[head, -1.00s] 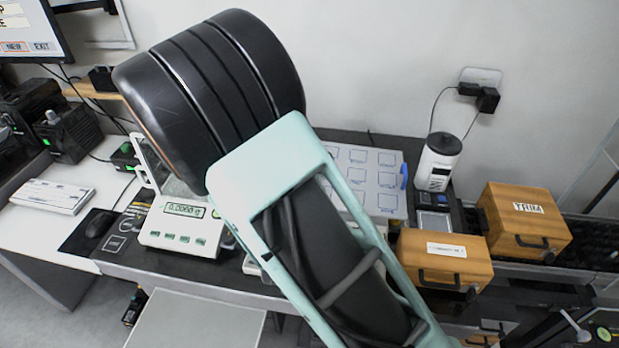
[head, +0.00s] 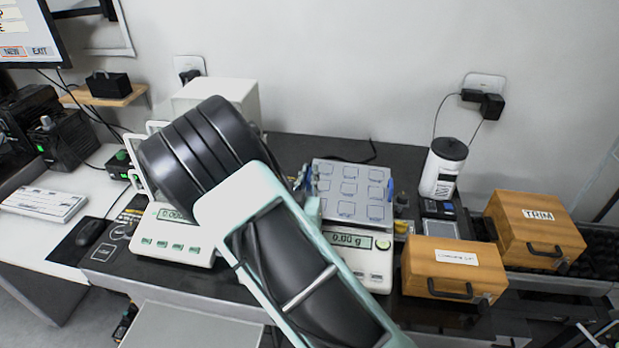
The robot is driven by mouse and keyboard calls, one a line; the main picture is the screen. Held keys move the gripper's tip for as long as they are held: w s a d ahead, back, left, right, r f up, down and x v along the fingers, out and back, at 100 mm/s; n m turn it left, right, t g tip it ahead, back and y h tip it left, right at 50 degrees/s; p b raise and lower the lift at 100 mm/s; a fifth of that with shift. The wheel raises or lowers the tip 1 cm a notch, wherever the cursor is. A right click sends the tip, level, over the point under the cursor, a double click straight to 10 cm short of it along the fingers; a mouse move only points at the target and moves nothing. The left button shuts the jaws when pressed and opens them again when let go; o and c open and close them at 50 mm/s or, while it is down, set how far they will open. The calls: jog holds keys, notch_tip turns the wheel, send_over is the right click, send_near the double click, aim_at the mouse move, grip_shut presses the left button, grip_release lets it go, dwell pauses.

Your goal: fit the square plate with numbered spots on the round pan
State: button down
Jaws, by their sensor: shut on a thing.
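The square plate with numbered spots (head: 350,191) is pale grey with outlined squares. It sits over the balance with the 0.00 g display (head: 350,240), tilted in the picture. A blue tab (head: 389,190) shows at its right edge. My gripper (head: 307,184) is at the plate's left edge, shut on it and partly hidden behind my arm. The round pan is hidden under the plate. I cannot tell whether the plate touches it.
Another balance (head: 175,236) with a draft shield stands to the left, partly behind my arm. Two wooden boxes (head: 455,268) (head: 535,232) and a white canister (head: 443,168) stand to the right. A keyboard (head: 45,203) and mouse (head: 92,230) lie far left.

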jog(key=shift+r, duration=0.25)
jog(key=shift+f+b, duration=0.35)
jog(key=shift+b, duration=0.05)
jog(key=shift+s+d+f, duration=0.1)
jog(key=shift+s+f, duration=0.05)
jog(key=shift+f, duration=0.05)
